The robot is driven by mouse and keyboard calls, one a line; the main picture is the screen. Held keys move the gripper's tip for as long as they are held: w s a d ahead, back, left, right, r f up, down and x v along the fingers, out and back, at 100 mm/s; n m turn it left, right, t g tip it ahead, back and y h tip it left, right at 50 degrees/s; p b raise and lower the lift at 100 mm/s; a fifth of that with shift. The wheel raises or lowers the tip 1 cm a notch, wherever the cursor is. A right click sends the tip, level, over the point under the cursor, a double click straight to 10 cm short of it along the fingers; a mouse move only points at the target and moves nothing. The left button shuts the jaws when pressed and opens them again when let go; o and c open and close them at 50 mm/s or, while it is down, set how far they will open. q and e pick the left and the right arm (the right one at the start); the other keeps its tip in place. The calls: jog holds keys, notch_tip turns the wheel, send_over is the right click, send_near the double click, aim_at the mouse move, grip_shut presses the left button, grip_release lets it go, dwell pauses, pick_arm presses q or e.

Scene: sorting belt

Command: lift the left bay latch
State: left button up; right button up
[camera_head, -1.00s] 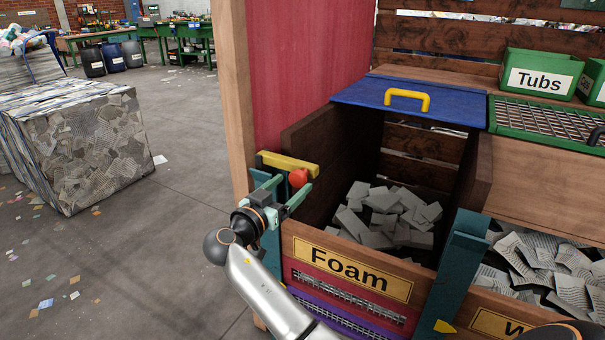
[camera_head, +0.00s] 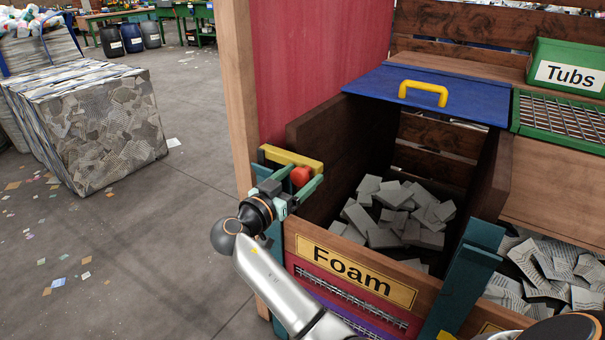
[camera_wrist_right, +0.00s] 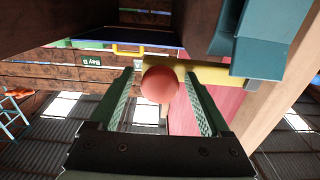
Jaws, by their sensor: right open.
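The left bay latch is a yellow bar (camera_head: 290,157) with a round red knob (camera_head: 300,176), at the front left corner of the Foam bay. In the right wrist view the knob (camera_wrist_right: 160,86) sits between the two fingers, and the yellow bar (camera_wrist_right: 215,73) runs behind it to the right. My right gripper (camera_head: 295,178) is open around the knob, one finger on each side. A gap shows between the knob and the right-hand finger in the wrist view; contact on the left-hand side is hard to tell. My left gripper is not in view.
The Foam bay (camera_head: 335,252) holds grey foam pieces (camera_head: 400,215). A blue lid (camera_head: 410,92) with a yellow handle lies behind its opening. A wooden post (camera_head: 238,100) and red panel stand just behind the latch. A teal post (camera_head: 465,275) bounds the bay's right.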

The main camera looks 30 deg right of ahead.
jog(key=shift+c, duration=0.4)
grip_shut()
dwell(0.4)
